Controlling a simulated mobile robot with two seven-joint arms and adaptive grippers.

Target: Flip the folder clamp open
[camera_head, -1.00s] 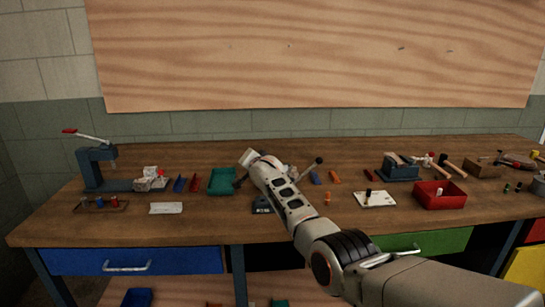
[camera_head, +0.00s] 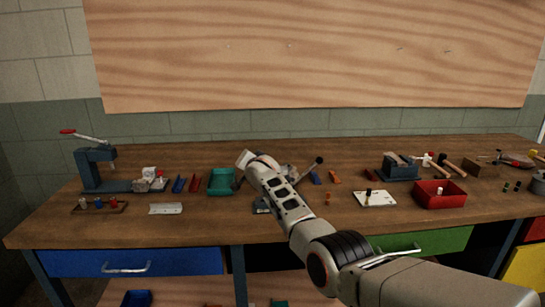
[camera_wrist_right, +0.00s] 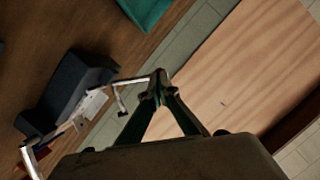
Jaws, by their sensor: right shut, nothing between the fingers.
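The folder is a dark blue-grey bench tool, mostly hidden behind my right arm in the head view; its labelled base (camera_head: 262,208) and a lever with a dark knob (camera_head: 319,160) show on either side of the arm. In the right wrist view I see the folder's dark body (camera_wrist_right: 75,88) with a thin silver bar (camera_wrist_right: 130,80) reaching from it. My right gripper (camera_wrist_right: 160,92) is shut and empty, its fingertips at the far end of that bar in the picture. I cannot tell whether they touch. My left gripper is in neither view.
A teal tray (camera_head: 221,181) sits left of the folder and also shows in the wrist view (camera_wrist_right: 145,10). An arbor press (camera_head: 97,168) stands at the left. A red bin (camera_head: 439,195) and a vise (camera_head: 401,167) stand at the right. The bench front is mostly clear.

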